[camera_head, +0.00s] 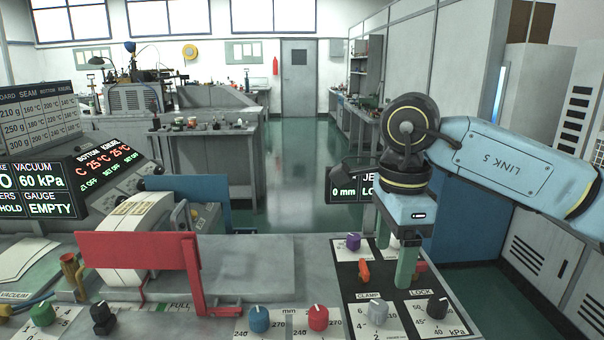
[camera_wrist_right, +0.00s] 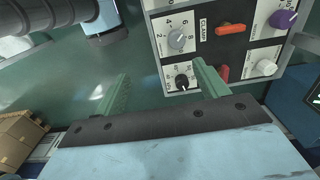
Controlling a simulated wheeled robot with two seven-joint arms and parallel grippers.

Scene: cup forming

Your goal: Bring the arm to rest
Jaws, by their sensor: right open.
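My right arm comes in from the right in the head view. Its gripper (camera_head: 394,264) points down over the black and white knob panel (camera_head: 349,272) and stands open with nothing between its green fingers. In the right wrist view, the open gripper (camera_wrist_right: 160,70) has one finger over the green floor and the other in front of the panel's edge, near a black knob (camera_wrist_right: 182,82). I cannot tell whether that finger touches the panel. My left gripper is not in view.
The panel carries a purple knob (camera_head: 353,242), an orange lever (camera_head: 364,272), a grey knob (camera_head: 377,312) and a black LOCK knob (camera_head: 437,307). A red bracket (camera_head: 138,251) stands at left. A dark display (camera_head: 342,186) is behind the gripper. Green floor (camera_head: 300,160) lies open beyond.

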